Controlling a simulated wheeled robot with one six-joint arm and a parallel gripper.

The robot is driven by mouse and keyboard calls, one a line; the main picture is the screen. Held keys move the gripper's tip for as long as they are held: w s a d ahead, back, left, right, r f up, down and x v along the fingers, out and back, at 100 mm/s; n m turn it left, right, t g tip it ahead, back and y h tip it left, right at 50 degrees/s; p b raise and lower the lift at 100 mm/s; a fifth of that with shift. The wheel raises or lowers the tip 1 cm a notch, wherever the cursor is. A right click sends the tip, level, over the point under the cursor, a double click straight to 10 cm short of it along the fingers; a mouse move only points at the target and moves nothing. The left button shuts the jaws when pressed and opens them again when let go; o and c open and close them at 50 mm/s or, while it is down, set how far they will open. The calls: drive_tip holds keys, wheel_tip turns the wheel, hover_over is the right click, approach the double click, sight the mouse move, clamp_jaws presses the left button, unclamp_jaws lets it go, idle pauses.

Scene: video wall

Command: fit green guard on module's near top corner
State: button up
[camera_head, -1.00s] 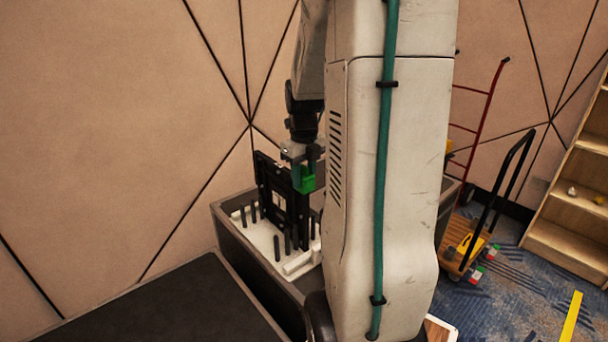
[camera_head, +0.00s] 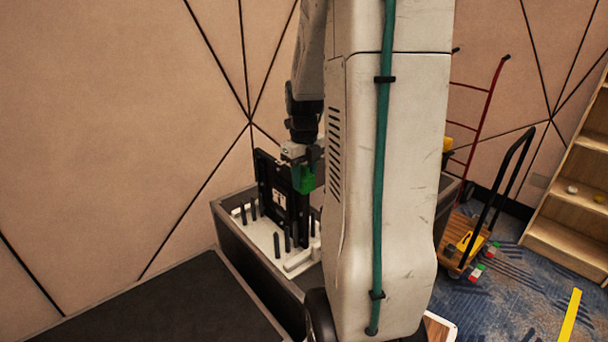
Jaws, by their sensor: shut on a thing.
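The green guard (camera_head: 306,181) is a small bright green piece at the near top corner of the module. The black module (camera_head: 279,196) stands upright among dark pegs on a white base. My gripper (camera_head: 300,165) is over that corner, pointing down, shut on the guard. The guard overlaps the corner in the picture. I cannot tell whether it is fully seated or only touching. My own arm hides the area to the right of the module.
The white base with pegs (camera_head: 267,238) sits inside a grey open case (camera_head: 232,246). A dark flat top (camera_head: 170,305) lies in front at left. A wall stands behind. A hand truck (camera_head: 478,130), platform cart (camera_head: 497,200) and wooden shelf (camera_head: 572,200) are at right.

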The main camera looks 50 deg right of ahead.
drive_tip(key=shift+f, duration=0.1)
drive_tip(key=o, duration=1.5)
drive_tip(key=shift+r, duration=4.05)
